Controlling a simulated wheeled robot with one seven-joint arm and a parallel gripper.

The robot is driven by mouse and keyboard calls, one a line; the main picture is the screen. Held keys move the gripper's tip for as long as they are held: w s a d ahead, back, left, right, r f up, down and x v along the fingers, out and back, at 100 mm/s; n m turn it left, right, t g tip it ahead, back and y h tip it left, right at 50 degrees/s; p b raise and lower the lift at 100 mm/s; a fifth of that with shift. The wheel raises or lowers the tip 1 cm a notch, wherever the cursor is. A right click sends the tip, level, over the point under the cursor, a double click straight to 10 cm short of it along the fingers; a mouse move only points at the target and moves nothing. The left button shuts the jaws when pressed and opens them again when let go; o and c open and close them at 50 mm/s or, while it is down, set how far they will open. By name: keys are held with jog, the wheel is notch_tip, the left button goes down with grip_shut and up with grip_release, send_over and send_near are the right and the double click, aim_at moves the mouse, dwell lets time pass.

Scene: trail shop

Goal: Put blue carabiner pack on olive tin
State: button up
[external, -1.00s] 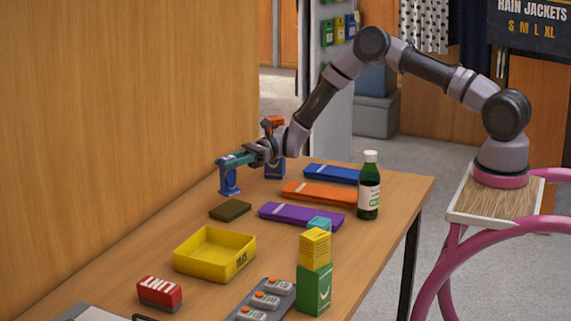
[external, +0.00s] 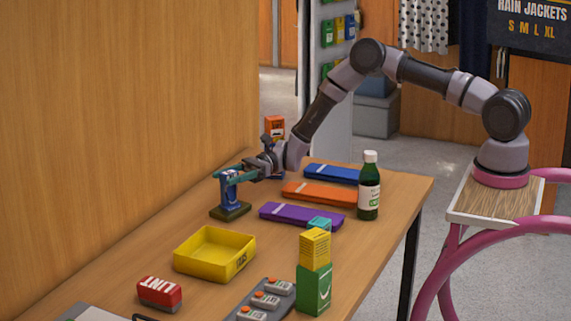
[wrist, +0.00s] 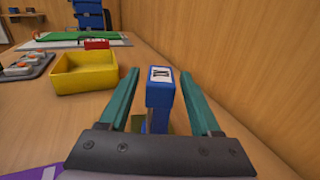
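The blue carabiner pack (external: 231,191) stands upright on the flat olive tin (external: 243,210), near the wall side of the table. In the wrist view the pack (wrist: 160,88) is between my two teal fingers, with a narrow gap on each side of it. My gripper (external: 230,173) is open around the top of the pack. Slivers of the olive tin (wrist: 140,123) show below the pack in the wrist view; the rest of it is hidden by the pack and gripper.
A yellow tray (external: 215,267) and red tin (external: 160,293) lie towards the front. Purple (external: 301,215), orange (external: 320,194) and blue (external: 331,174) flat packs lie to the right. A dark bottle (external: 369,195) and stacked yellow and green boxes (external: 314,290) stand upright. An orange box (external: 274,126) is behind my gripper.

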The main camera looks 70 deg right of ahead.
jog(key=shift+r, duration=0.15)
jog(key=v, duration=1.2)
jog(key=s+a+r+n+g+h, duration=0.1)
jog(key=s+r+n+g+h, duration=0.2)
jog(key=s+r+n, duration=0.55)
jog(key=s+a+r+n+g+h, duration=0.1)
jog(key=s+r+n+g+h, duration=0.25)
jog(key=s+r, duration=0.85)
jog(key=s+d+r+n+t+h, duration=0.2)
jog(key=s+d+r, duration=0.2)
jog(key=s, duration=0.3)
jog(key=s+d+r+n+t+h, duration=0.2)
jog(key=s+d+r+h, duration=0.1)
jog(key=s, duration=0.5)
jog(key=s+d+r+n+t+h, duration=0.2)
jog(key=s+d+r+t+h, duration=0.1)
jog(key=s+r, duration=0.4)
jog(key=shift+s+d+r, duration=0.2)
jog(key=shift+s+d, duration=0.35)
jog(key=shift+d, duration=0.35)
